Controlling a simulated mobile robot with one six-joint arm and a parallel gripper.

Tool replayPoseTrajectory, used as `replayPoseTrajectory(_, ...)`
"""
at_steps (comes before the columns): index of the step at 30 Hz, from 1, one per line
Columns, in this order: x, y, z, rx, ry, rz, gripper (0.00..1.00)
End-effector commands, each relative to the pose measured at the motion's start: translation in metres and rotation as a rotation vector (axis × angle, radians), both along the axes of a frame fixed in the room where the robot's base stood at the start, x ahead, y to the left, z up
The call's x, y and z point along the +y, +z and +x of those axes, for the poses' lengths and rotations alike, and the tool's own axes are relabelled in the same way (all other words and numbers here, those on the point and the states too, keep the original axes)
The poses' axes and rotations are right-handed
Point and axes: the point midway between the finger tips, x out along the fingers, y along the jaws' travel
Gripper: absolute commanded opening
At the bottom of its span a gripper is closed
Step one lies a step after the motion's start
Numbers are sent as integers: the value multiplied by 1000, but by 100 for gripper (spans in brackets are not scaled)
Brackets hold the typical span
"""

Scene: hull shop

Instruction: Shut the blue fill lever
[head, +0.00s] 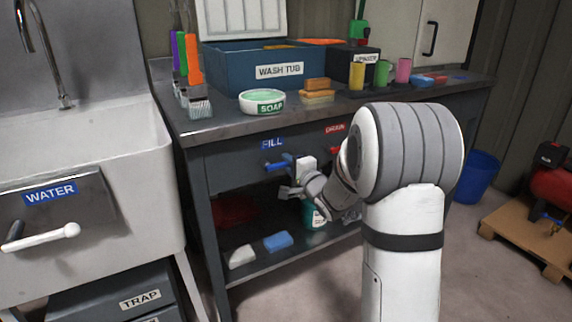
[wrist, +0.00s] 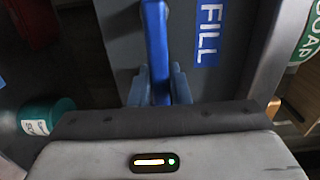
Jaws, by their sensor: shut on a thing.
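The blue fill lever (head: 279,164) sticks out from the front of the workbench, just under the blue FILL label (head: 271,143). In the wrist view the lever (wrist: 155,40) runs down from the top edge to my gripper (wrist: 159,88), beside the FILL label (wrist: 209,30). The two fingers are closed on the lever's end, one on each side. In the head view my gripper (head: 291,190) is at the lever, partly hidden by my own wrist and arm. The red drain lever (head: 336,150) is to the right, mostly hidden behind my arm.
The wash tub (head: 225,75), soap (head: 262,101), sponges and cups stand on the bench top (head: 225,124). The lower shelf (head: 300,240) holds a blue block (head: 278,241) and a teal container (head: 312,215). The sink with its white WATER handle (head: 45,236) is at left.

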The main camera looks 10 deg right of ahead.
Motion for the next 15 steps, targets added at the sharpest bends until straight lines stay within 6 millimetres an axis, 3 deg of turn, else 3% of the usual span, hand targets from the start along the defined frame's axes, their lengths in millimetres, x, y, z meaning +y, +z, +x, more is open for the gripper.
replayPoseTrajectory(9, 0, 0, 0, -1, 0, -1, 38)
replayPoseTrajectory(15, -1, 1, 0, -1, -1, -1, 38)
